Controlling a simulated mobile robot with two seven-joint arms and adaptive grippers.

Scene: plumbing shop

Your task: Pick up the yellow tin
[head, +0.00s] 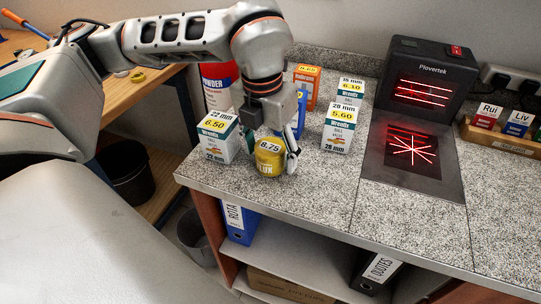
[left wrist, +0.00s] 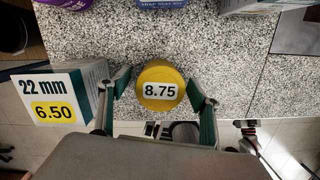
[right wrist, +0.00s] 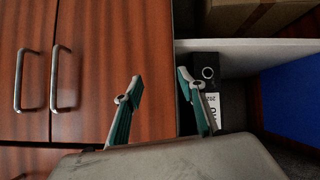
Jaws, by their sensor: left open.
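The yellow tin (head: 269,160) stands on the speckled counter near its front edge, with an 8.75 label on its lid. In the left wrist view the tin (left wrist: 160,72) is between the two fingers of my left gripper (left wrist: 160,92). The fingers are open, with a gap to the tin on each side. In the head view my left gripper (head: 272,148) comes down over the tin from behind. My right gripper (right wrist: 158,88) shows only in the right wrist view. It is open and empty in front of the cabinet.
A 22 mm box (head: 219,137) stands close to the left of the tin. A blue box and an orange box (head: 307,86) stand behind my left gripper. A 28 mm box (head: 339,128) is to the right. A scanner (head: 427,75) with red lines stands further right. Cabinet handles (right wrist: 58,78) show in the right wrist view.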

